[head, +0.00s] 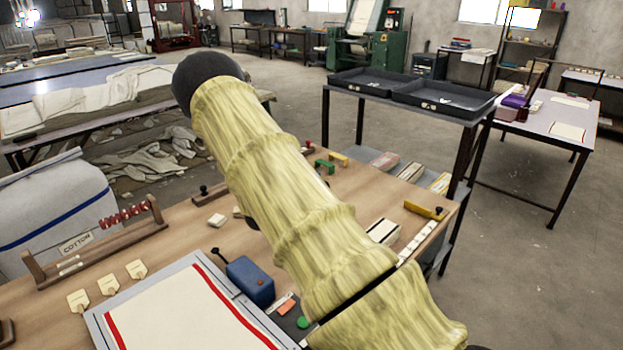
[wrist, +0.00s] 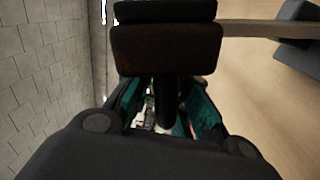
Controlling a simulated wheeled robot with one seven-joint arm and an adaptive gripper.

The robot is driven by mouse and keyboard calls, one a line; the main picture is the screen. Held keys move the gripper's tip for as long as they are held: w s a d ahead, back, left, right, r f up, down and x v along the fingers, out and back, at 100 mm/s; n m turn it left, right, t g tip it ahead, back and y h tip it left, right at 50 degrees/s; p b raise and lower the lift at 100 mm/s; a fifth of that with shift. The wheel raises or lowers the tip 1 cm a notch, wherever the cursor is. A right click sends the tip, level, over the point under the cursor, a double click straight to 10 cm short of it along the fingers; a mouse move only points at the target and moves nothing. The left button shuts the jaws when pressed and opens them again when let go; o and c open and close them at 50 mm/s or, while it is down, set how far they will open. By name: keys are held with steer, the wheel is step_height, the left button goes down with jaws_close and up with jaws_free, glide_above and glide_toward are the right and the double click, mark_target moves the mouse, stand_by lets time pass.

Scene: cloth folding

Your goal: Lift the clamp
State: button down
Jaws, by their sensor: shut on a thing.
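In the wrist view my gripper (wrist: 168,112) has its two teal-lined fingers closed around a dark upright post. A dark brown-black block (wrist: 165,50) sits at the top of this post, just beyond the fingertips; together they look like the clamp. Its lower end is hidden between the fingers. In the head view my yellow-sleeved arm covers the middle of the picture, and neither my gripper nor the held clamp can be made out.
The wooden table (head: 185,250) carries a blue box (head: 250,282), a framed white cloth (head: 180,318), a bead rack (head: 125,213), a green clamp-like piece (head: 325,166) and a yellow one (head: 425,209). Black trays (head: 443,97) stand behind, right. In the wrist view a dark block (wrist: 300,35) lies right.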

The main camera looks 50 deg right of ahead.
steer(key=shift+s+a+f, duration=0.15)
steer(key=shift+f, duration=0.2)
steer(key=shift+s+a+f, duration=0.1)
steer(key=shift+f, duration=0.25)
steer(key=c, duration=1.6)
jaws_free()
steer(key=shift+o, duration=0.5)
steer(key=shift+w+d+f, duration=0.1)
steer(key=shift+d, duration=0.05)
steer(key=shift+w, duration=0.1)
steer(key=shift+r, duration=0.45)
steer(key=a, duration=1.1)
steer(key=shift+w+a, duration=0.35)
steer(key=shift+a, duration=0.05)
